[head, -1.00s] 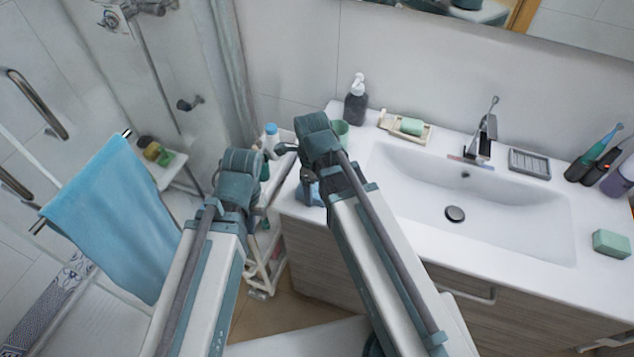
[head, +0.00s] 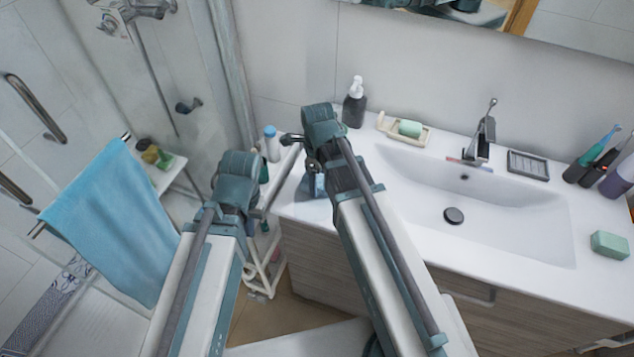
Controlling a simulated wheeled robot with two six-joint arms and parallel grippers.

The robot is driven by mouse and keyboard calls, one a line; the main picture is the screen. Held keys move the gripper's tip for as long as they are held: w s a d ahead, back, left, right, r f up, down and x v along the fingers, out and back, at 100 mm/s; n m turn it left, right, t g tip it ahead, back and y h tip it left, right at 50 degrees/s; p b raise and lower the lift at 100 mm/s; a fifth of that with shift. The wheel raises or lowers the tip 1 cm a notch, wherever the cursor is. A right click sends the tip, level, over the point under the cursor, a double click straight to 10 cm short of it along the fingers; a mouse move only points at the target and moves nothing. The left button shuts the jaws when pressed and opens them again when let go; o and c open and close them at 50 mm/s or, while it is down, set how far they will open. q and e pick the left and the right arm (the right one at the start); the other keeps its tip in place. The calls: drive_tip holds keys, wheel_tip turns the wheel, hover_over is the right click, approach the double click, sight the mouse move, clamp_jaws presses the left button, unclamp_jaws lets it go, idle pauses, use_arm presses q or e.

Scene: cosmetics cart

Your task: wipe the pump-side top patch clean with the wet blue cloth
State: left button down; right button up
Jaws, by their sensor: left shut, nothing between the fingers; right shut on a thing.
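My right gripper (head: 312,170) is over the left end of the white countertop, partly hidden by its own wrist. It is shut on a bluish cloth (head: 315,187), of which only a small part shows low beside the fingers. The dark pump bottle (head: 355,106) with a white head stands behind it, at the back left of the counter. The top patch cannot be made out. My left gripper (head: 258,208) is beside the white cart (head: 262,278), left of the counter. It is shut and empty, its fingertips mostly hidden.
A soap dish (head: 404,134) with green soap, the sink (head: 500,205) and its faucet (head: 483,135) lie right of my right arm. A white-and-blue bottle (head: 271,143) stands on the cart. A blue towel (head: 115,220) hangs at the left.

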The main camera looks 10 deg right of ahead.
drive_tip(key=shift+w, duration=0.1)
drive_tip(key=shift+w+d+f, duration=0.1)
drive_tip(key=shift+w+d, duration=0.5)
drive_tip(key=shift+w, duration=0.25)
drive_tip(key=shift+w+d, duration=0.6)
drive_tip(key=shift+w, duration=0.2)
drive_tip(key=shift+s+a, duration=0.4)
drive_tip(key=shift+s, duration=0.3)
drive_tip(key=shift+s+a, duration=0.85)
drive_tip(key=shift+s, duration=0.25)
